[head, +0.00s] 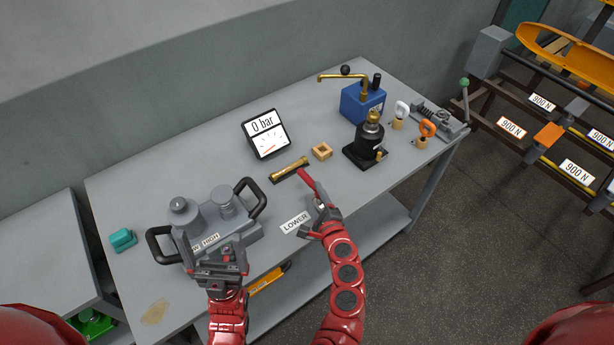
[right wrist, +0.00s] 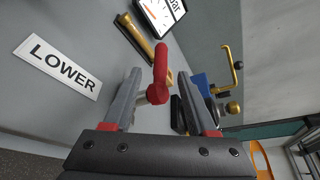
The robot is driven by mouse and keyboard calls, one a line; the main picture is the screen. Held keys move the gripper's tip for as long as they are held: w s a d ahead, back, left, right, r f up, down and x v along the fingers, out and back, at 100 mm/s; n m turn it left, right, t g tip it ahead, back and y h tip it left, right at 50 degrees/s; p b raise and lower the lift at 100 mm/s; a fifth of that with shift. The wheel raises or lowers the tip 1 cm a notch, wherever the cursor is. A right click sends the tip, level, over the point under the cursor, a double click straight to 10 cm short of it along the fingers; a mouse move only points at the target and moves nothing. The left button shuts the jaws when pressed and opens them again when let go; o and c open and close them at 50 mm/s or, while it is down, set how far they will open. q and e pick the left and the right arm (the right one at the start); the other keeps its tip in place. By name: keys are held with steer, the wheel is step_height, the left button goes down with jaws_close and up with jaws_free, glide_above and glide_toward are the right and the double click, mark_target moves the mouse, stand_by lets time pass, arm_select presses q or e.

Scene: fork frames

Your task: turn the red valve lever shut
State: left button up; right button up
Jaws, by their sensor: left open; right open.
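The red valve lever (head: 309,181) sits at the right end of a brass valve body (head: 290,168) on the grey bench. In the right wrist view the red lever (right wrist: 160,65) stands between the two fingers. My right gripper (head: 321,202) is open at the lever's near end, with its fingers (right wrist: 165,95) on either side of it. I cannot tell whether a finger touches it. My left gripper (head: 222,252) is open in front of the grey two-handled unit (head: 225,226).
A gauge (head: 268,135) reading "0 bar" stands behind the valve. A "LOWER" label (head: 296,223) lies left of my right gripper. A wooden block (head: 321,151), black cylinder (head: 368,142) and blue pump (head: 362,103) stand to the right. A teal block (head: 122,240) lies at far left.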

mark_target(309, 185)
steer(key=x, duration=0.7)
steer(key=shift+w+a, duration=0.1)
steer(key=shift+w+f, duration=0.15)
steer(key=shift+w, duration=0.25)
jaws_close()
stand_by(1.0)
